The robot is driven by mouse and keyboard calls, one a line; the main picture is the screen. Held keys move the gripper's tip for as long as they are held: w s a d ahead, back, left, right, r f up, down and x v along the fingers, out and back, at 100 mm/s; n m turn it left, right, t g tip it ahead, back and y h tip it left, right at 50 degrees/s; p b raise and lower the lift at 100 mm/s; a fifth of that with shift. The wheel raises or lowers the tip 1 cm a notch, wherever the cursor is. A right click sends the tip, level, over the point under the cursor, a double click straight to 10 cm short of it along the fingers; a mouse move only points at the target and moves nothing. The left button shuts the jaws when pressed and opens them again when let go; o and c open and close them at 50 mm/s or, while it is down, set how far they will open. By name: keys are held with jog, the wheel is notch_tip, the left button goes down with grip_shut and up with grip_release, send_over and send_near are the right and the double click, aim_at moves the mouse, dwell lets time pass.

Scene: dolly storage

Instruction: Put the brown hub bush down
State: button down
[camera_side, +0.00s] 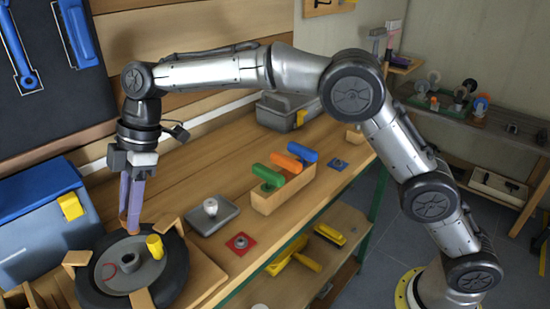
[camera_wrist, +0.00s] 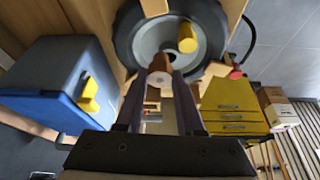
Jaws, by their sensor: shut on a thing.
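My gripper (camera_side: 130,218) points down at the far edge of the black-tyred wheel (camera_side: 172,285), its long purple fingers shut on the brown hub bush (camera_side: 132,229). In the wrist view the bush (camera_wrist: 160,62) sits between the fingertips (camera_wrist: 160,78), its pale end facing the camera. The wheel (camera_wrist: 125,38) lies flat with a grey hub. A yellow cylinder (camera_side: 155,246) stands on the wheel, right of the bush; it also shows in the wrist view (camera_wrist: 187,38). I cannot tell whether the bush touches the wheel. The fingers partly hide it.
Wooden blocks (camera_side: 77,258) surround the wheel. A blue toolbox (camera_side: 35,205) stands close at left. To the right are a grey tray (camera_side: 228,216) with a pale knob, a red plate (camera_side: 241,252) and a wooden box (camera_side: 285,196) of coloured handles. Bare bench lies between them.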

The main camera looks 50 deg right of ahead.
jog(key=d+r+m+t, duration=0.1)
jog(key=d+m, duration=0.3)
jog(key=d, duration=0.8)
jog(key=s+d+r+m+t+h, duration=0.1)
jog(key=d+m, duration=0.3)
jog(key=d, duration=0.8)
jog(key=s+d+r+m+t+h, duration=0.1)
jog(key=d+m, duration=0.3)
jog(key=d, duration=0.8)
jog(key=shift+d+r+t, duration=0.1)
jog(key=shift+d+t, duration=0.1)
jog(key=shift+t, duration=0.1)
jog(key=s+d+m+h, duration=0.2)
jog(key=s+d+m, duration=0.3)
jog(key=s+d, duration=0.4)
jog(key=w+d+f, duration=0.2)
jog(key=w+f, duration=0.1)
jog(key=w, duration=0.1)
jog(key=w+d+f, duration=0.2)
jog(key=w+f, duration=0.2)
jog(key=w, duration=0.1)
jog(key=w+d+f, duration=0.2)
jog(key=w+f, duration=0.1)
jog(key=w, duration=0.1)
jog(key=shift+w+d+f, duration=0.2)
jog(key=shift+w+f, duration=0.05)
jog(key=shift+f+t, duration=0.3)
jog(key=shift+f, duration=1.25)
jog(key=shift+f, duration=0.2)
